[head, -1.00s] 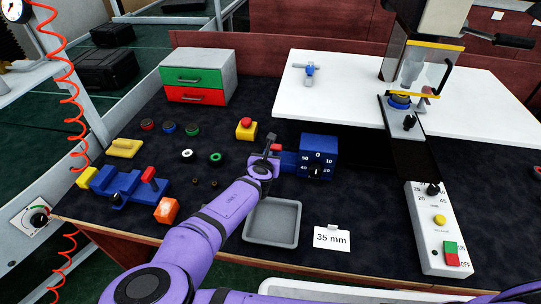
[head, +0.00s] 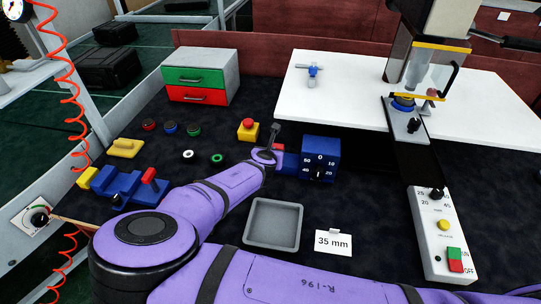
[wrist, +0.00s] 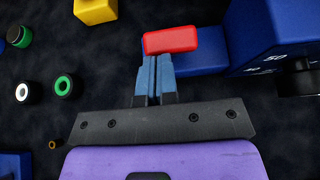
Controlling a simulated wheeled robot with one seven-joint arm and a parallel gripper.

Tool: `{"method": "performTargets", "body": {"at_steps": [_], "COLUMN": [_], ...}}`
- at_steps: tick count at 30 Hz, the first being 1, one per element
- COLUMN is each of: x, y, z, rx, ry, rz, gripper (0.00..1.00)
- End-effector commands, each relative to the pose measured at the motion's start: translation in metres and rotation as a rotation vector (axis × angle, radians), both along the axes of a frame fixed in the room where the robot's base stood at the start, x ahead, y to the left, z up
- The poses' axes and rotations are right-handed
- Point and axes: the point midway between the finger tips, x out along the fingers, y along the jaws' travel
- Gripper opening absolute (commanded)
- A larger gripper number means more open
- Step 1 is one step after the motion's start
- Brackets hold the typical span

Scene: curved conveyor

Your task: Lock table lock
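My gripper (wrist: 157,62) has its two blue fingers together with only a thin gap and nothing seen between them. Its tips are right at the near side of a red block (wrist: 170,40); whether they touch it I cannot tell. The red block sits at the left end of a blue bar (wrist: 200,55), which leads to a blue box with a black dial and white numbers (head: 320,153). In the head view my purple arm reaches to this red end and hides most of it. No part is labelled as the table lock.
A grey tray (head: 273,224) and a "35 mm" card (head: 333,243) lie in front. A red button on a yellow base (head: 248,130) is behind left. A press with a white table (head: 355,98) stands behind right. Rings and a blue fixture (head: 128,188) lie left.

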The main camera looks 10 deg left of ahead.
Motion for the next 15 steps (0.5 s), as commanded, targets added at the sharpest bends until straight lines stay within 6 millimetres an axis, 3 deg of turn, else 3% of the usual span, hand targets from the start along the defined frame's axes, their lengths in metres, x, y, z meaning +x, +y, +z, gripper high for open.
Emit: {"method": "performTargets", "body": {"at_steps": [15], "x": [0.023], "y": [0.000], "z": [0.013], "rx": [0.008], "ry": [0.160], "rz": [0.005], "gripper": [0.00]}}
